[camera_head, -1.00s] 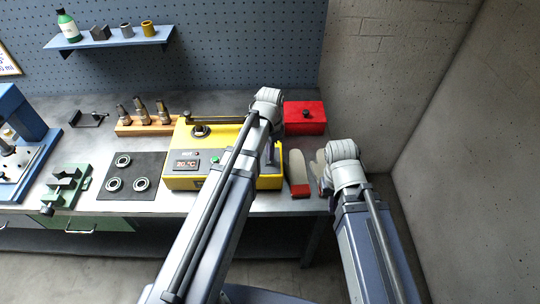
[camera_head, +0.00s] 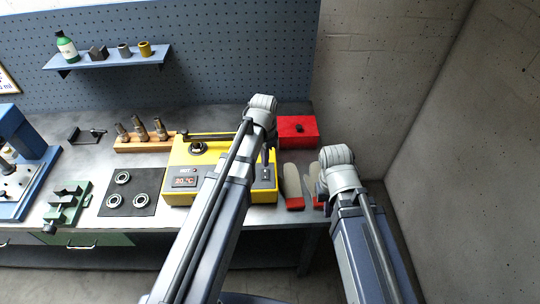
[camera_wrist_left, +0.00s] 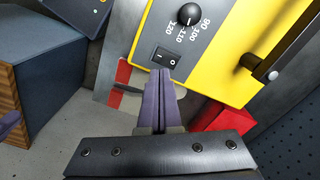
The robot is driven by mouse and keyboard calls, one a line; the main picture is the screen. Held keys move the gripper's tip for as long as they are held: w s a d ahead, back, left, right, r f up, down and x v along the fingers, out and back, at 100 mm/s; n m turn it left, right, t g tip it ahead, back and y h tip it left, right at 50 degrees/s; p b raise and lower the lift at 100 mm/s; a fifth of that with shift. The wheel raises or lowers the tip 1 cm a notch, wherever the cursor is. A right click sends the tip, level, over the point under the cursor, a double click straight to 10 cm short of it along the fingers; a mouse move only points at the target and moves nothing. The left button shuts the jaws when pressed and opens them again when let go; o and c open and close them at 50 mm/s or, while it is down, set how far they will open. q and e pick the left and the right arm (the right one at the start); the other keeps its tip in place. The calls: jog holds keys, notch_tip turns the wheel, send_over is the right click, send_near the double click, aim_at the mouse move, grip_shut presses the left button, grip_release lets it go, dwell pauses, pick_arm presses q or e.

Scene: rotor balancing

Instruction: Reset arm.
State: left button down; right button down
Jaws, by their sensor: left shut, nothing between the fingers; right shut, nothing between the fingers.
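My left arm reaches up over the yellow heater (camera_head: 222,150) in the head view, and its wrist end stands above the heater's right part. In the left wrist view my left gripper (camera_wrist_left: 162,78) is shut and empty. Its fingertips show close to the edge of the heater (camera_wrist_left: 215,45), just below the black rocker switch (camera_wrist_left: 166,57) in the picture. I cannot tell whether they touch. My right arm ends in front of the gloves at the bench's right end, and its gripper is hidden behind the arm.
A red box (camera_head: 298,131) stands right of the heater. Gloves (camera_head: 292,188) with red cuffs lie beside it. A dark mat with several rings (camera_head: 123,177), a green fixture (camera_head: 68,203) and a wooden holder (camera_head: 132,146) are left. A concrete wall (camera_head: 460,150) bounds the right.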

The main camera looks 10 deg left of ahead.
pick_arm(q)
jog(key=s+d+f+n+y+b, duration=0.1)
jog(key=s+d+f+n+b, duration=0.4)
jog(key=s+d, duration=0.5)
jog(key=s+f+b, duration=0.2)
jog(key=s, duration=0.2)
jog(key=shift+s+d, duration=0.15)
jog(key=shift+d, duration=0.1)
